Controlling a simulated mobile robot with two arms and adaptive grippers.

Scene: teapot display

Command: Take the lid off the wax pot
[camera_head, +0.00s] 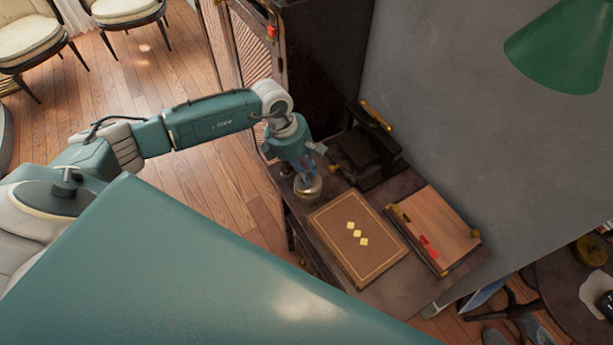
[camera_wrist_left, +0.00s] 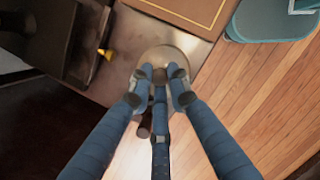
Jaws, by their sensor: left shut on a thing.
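The wax pot (camera_head: 308,190) is a small round metal pot near the left edge of the dark table. My left gripper (camera_head: 306,178) reaches down over it from above. In the left wrist view, the three blue fingers of the gripper (camera_wrist_left: 161,76) are closed together over the round metal lid (camera_wrist_left: 168,54). They are shut on the middle of the lid, and the fingertips hide the part they grip. I cannot tell whether the lid rests on the pot or is raised from it. My right gripper is in neither view.
A brown board with yellow diamonds (camera_head: 337,255) lies right beside the pot on the table. A wooden box with red pieces (camera_head: 447,228) is farther right. A dark press-like stand (camera_head: 364,158) stands behind. Open wood floor (camera_head: 200,170) lies left of the table.

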